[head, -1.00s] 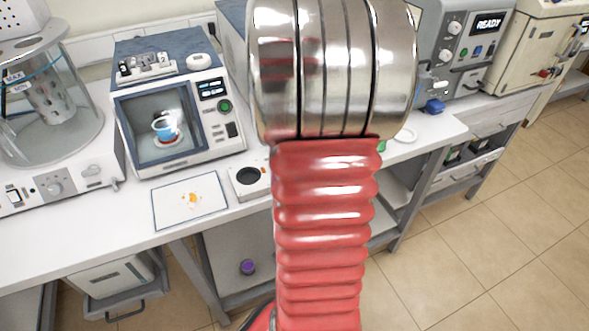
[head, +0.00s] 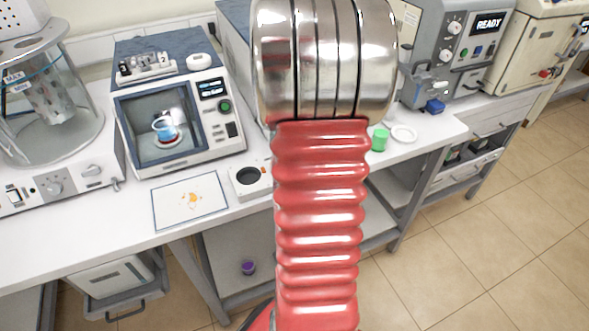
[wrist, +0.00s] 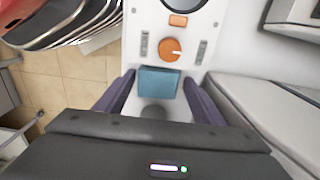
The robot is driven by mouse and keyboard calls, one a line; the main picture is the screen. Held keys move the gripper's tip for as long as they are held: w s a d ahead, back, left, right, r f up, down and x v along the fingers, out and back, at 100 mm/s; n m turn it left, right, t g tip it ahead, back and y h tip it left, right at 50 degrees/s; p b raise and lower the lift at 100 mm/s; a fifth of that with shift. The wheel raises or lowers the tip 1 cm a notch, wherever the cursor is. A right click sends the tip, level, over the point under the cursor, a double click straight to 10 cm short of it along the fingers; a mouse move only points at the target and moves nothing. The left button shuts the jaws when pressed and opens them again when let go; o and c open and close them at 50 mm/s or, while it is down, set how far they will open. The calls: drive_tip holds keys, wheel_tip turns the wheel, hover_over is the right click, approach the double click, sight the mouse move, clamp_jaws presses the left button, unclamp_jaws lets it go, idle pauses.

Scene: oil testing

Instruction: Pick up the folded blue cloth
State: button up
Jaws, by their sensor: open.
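The folded blue cloth (wrist: 160,82) shows in the wrist view as a flat teal-blue square. My gripper (wrist: 159,78) is open, with one dark finger to the left of the cloth and one to the right. Whether the fingers touch the cloth or are above it, I cannot tell. In the head view my arm hides the gripper and the area behind it.
The orange knob (wrist: 169,49) is just beyond the cloth. A grey casing (wrist: 268,118) is close on the right. In the head view a green cup (head: 380,140), a white dish (head: 404,134) and a small blue item (head: 434,106) are on the bench, right of my arm.

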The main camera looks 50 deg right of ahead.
drive_tip(key=shift+f, duration=0.15)
idle(0.4)
drive_tip(key=c, duration=0.8)
wheel_tip(320, 180, up, 18)
drive_tip(key=shift+r, duration=0.1)
idle(0.4)
